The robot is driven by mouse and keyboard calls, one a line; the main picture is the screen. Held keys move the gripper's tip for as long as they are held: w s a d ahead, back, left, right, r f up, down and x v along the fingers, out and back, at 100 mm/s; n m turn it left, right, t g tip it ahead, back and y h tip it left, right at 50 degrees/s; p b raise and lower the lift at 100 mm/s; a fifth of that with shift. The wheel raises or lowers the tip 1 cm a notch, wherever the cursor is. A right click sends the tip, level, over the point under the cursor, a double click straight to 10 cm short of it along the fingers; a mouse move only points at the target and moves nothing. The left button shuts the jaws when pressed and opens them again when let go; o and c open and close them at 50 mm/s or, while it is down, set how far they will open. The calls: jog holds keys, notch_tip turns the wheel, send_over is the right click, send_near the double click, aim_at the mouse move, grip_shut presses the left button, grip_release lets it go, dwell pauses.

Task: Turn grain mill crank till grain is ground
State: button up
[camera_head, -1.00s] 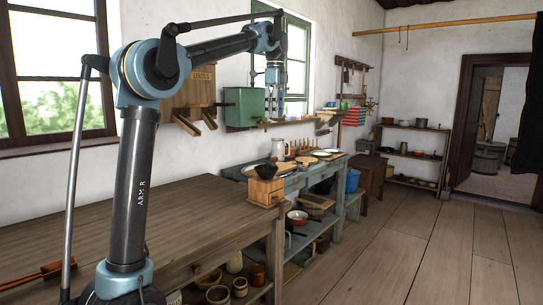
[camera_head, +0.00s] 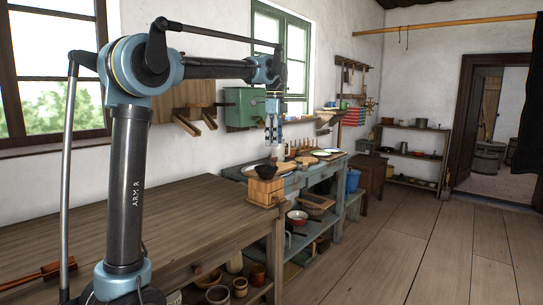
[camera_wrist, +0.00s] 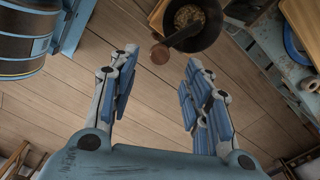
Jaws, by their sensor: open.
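The grain mill (camera_head: 265,191) is a light wooden box with a dark funnel-shaped hopper on top, near the right end of the brown workbench. In the wrist view, the dark round hopper (camera_wrist: 190,14) holds grain. The crank (camera_wrist: 183,36) runs across its rim and ends in a round brown knob (camera_wrist: 160,53). My gripper (camera_head: 273,143) points down above the mill in the head view. In the wrist view my gripper (camera_wrist: 162,60) is open and empty. The knob appears between its fingertips, but I cannot tell the height gap. The crank is too small to make out in the head view.
The brown workbench (camera_head: 170,215) is mostly bare left of the mill. A blue table (camera_head: 325,170) behind it carries plates and small items. A green box (camera_head: 244,107) hangs on the wall behind my arm. Open floor (camera_head: 420,250) lies to the right.

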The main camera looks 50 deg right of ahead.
jog(key=shift+f, duration=3.15)
jog(key=shift+c, duration=0.3)
grip_shut()
